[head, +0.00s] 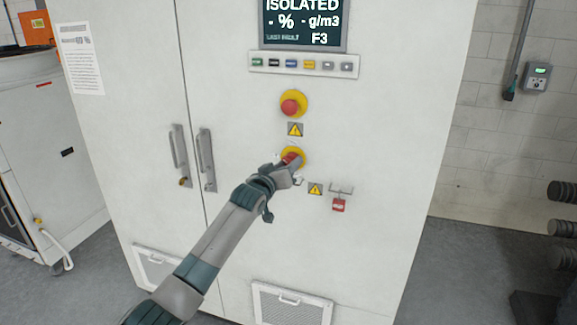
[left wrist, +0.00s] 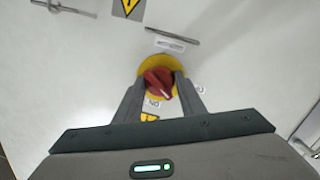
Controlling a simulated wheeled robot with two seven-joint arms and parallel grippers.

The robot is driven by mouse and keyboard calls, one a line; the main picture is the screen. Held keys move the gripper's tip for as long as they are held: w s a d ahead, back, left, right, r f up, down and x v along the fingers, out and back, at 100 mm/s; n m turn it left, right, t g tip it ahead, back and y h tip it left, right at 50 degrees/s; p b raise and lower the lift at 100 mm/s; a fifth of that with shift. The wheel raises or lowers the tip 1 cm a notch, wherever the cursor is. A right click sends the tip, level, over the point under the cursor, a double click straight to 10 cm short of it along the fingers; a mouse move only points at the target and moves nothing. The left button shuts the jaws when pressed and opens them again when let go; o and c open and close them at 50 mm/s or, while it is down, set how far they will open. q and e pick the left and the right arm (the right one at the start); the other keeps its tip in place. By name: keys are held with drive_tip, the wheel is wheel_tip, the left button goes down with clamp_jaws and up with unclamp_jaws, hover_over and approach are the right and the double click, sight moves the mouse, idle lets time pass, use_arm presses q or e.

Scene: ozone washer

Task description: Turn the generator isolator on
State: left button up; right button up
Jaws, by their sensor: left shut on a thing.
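The generator isolator is a red rotary knob (head: 291,157) on a yellow round plate, low on the front of the white cabinet (head: 390,110). My left gripper (head: 288,163) reaches it from below and partly hides it in the head view. In the left wrist view the red knob (left wrist: 158,80) sits between the two fingers of my left gripper (left wrist: 163,88), which is shut on it. A white line on the knob lies diagonally in that view. The cabinet's display (head: 303,24) reads "ISOLATED". My right gripper is not in view.
A red emergency button (head: 290,107) on yellow stands above the isolator. A red padlock (head: 338,205) hangs from a bracket at its lower right. Door handles (head: 206,160) project on the left. Dark weights (head: 562,225) stand at the far right.

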use_arm(q)
drive_tip(key=m+y, duration=0.1)
drive_tip(key=m, duration=0.4)
drive_tip(key=shift+m, duration=0.4)
drive_tip(key=m, duration=0.4)
drive_tip(key=shift+y, duration=0.4)
drive_tip(key=shift+m, duration=0.3)
drive_tip(key=o, duration=1)
drive_tip(key=shift+o, duration=0.2)
drive_tip(key=shift+s+r, duration=0.1)
drive_tip(key=b+v, duration=0.4)
drive_tip(key=v, duration=1.3)
